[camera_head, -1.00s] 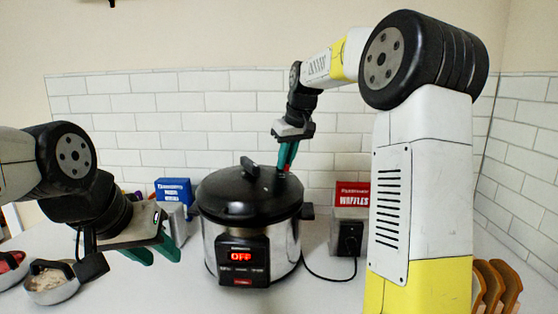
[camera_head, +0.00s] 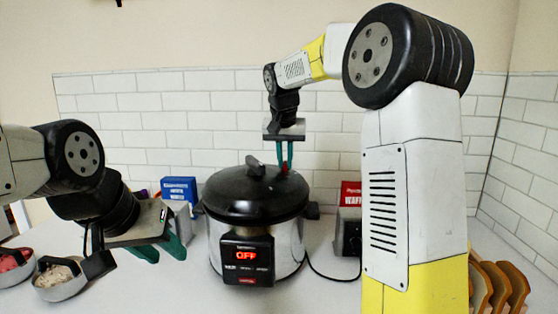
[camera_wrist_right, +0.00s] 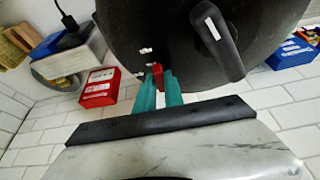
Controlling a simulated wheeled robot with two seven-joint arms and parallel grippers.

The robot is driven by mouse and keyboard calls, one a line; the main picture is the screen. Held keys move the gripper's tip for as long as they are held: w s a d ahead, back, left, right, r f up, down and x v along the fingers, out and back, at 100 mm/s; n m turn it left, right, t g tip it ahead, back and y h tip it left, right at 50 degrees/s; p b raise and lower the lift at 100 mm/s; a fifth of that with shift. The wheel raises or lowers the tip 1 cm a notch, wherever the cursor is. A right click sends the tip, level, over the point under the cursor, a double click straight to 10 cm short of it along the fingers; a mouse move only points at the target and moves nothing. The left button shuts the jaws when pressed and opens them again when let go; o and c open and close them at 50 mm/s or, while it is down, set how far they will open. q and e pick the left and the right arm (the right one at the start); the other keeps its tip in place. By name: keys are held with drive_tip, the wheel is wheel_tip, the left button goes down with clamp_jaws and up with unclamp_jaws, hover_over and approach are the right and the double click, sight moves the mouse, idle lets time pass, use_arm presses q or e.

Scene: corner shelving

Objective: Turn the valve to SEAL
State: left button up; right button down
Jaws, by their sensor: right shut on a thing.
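The pressure cooker (camera_head: 213,240) stands on the counter with its black lid (camera_head: 240,190) on and its display reading OFF. The small red valve (camera_wrist_right: 158,76) sits near the lid's edge, on the side by the wall. My right gripper (camera_head: 285,165) comes down from above. Its green fingers also show in the right wrist view (camera_wrist_right: 159,80), closed on either side of the valve. White marks beside the valve are too small to read. My left gripper (camera_head: 165,252) is left of the cooker, its green fingers apart and empty.
A blue box (camera_head: 179,190) stands behind left of the cooker and a red box (camera_head: 350,194) behind right, each by an appliance. Bowls of food (camera_head: 60,285) are at far left. Bread slices (camera_head: 495,285) stand at right. A black cord lies right of the cooker.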

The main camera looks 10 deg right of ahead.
idle(0.4)
drive_tip(key=c, duration=1.4)
unclamp_jaws()
drive_tip(key=shift+c, duration=0.2)
drive_tip(key=v, duration=0.7)
drive_tip(key=shift+r, duration=0.35)
drive_tip(key=shift+s, duration=0.25)
drive_tip(key=s+d+f+n+y, duration=0.1)
drive_tip(key=s+f, duration=0.3)
drive_tip(key=s, duration=0.5)
drive_tip(key=s+d+f+n+t+y, duration=0.1)
drive_tip(key=s+f, duration=0.3)
drive_tip(key=s, duration=0.6)
drive_tip(key=s+d+f+n+y, duration=0.1)
drive_tip(key=s+f, duration=0.4)
drive_tip(key=s, duration=0.4)
drive_tip(key=shift+s+d+t, duration=0.25)
drive_tip(key=shift+t, duration=0.15)
